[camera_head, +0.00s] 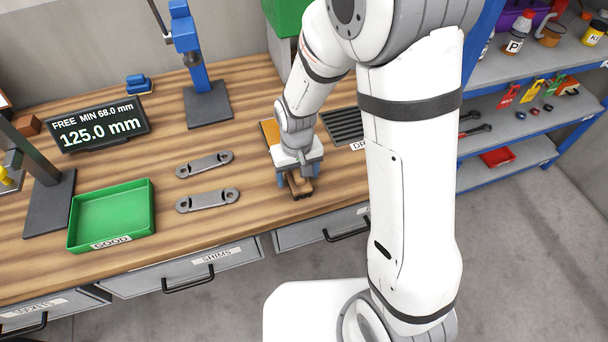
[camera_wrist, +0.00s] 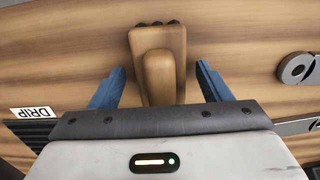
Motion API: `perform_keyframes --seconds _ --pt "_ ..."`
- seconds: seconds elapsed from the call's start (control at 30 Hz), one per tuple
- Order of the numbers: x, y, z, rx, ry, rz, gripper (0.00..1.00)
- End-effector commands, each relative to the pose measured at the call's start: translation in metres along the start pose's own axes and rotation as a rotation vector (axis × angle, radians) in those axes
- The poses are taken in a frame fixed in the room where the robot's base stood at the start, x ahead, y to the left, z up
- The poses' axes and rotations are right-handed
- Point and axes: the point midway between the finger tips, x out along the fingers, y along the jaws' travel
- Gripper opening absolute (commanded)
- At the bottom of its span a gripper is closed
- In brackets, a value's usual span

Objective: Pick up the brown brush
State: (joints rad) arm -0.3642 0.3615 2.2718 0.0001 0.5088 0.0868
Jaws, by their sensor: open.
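The brown brush (camera_wrist: 158,60) lies on the wooden bench, with a light brown handle on a wider block and dark bristle tufts at its far edge in the wrist view. My gripper (camera_wrist: 160,75) is open, with one blue finger on each side of the brush and a visible gap on both sides. In the head view my gripper (camera_head: 297,181) is low over the bench near its front edge. The brush (camera_head: 299,187) shows partly between the fingers there; the rest is hidden by my wrist.
Two grey metal links (camera_head: 206,182) lie left of my gripper. A green tray (camera_head: 148,217) labelled GOOD sits further left. A dark drip grate (camera_head: 343,125) is behind on the right. A blue press stand (camera_head: 207,104) is at the back. Bench drawers (camera_head: 185,272) are below the front edge.

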Motion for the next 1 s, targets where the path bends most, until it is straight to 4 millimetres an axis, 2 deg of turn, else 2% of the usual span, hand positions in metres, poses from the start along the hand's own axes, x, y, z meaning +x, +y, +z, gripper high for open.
perform_keyframes --seconds 0.23,0.83,1.0 --pt "0.0011 -0.0003 0.0 -0.001 0.001 0.0 0.69" --pt "0.0009 -0.0008 0.0 -0.002 0.001 0.0 0.2" --pt "0.0007 -0.0009 -0.0001 -0.002 0.001 0.0 0.19"
